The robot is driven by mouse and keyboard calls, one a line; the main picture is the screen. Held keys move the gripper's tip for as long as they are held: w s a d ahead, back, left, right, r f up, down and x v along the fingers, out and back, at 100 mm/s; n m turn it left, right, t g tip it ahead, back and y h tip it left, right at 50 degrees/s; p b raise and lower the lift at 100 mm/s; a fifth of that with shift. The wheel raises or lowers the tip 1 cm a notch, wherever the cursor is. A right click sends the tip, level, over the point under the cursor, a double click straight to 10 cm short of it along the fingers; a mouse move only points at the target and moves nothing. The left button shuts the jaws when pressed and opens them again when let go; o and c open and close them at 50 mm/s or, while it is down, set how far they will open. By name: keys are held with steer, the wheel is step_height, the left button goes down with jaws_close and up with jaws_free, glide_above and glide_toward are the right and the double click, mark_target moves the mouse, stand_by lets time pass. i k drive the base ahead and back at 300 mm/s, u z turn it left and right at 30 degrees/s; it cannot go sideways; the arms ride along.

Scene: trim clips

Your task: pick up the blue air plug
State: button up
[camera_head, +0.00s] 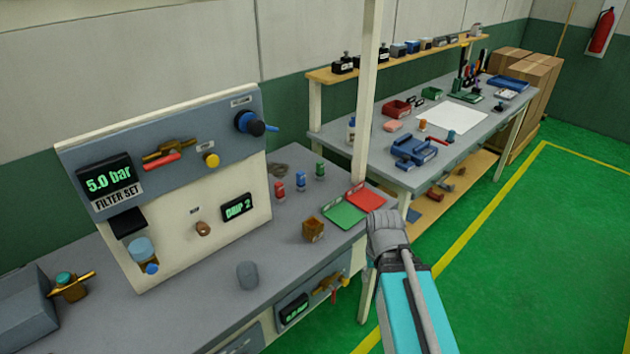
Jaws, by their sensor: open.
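The blue air plug (300,181) stands upright on the grey bench, between a red plug (280,189) on its left and a green plug (320,170) on its right. My gripper (383,222) is at the bench's front right edge, to the right of and nearer than the blue plug, well apart from it. It is open; its fingers are small and hard to make out, and I see nothing held in it.
A green mat (343,216) and a red mat (366,198) lie between my gripper and the plugs. A small brown box (313,230) and a grey cylinder (248,275) stand nearer the front. A white post (366,110) rises behind the mats. The test panel (180,235) stands left.

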mark_target(301, 176)
steer(key=z, duration=0.45)
steer(key=k, duration=1.05)
steer(key=u, duration=0.65)
steer(key=i, duration=1.05)
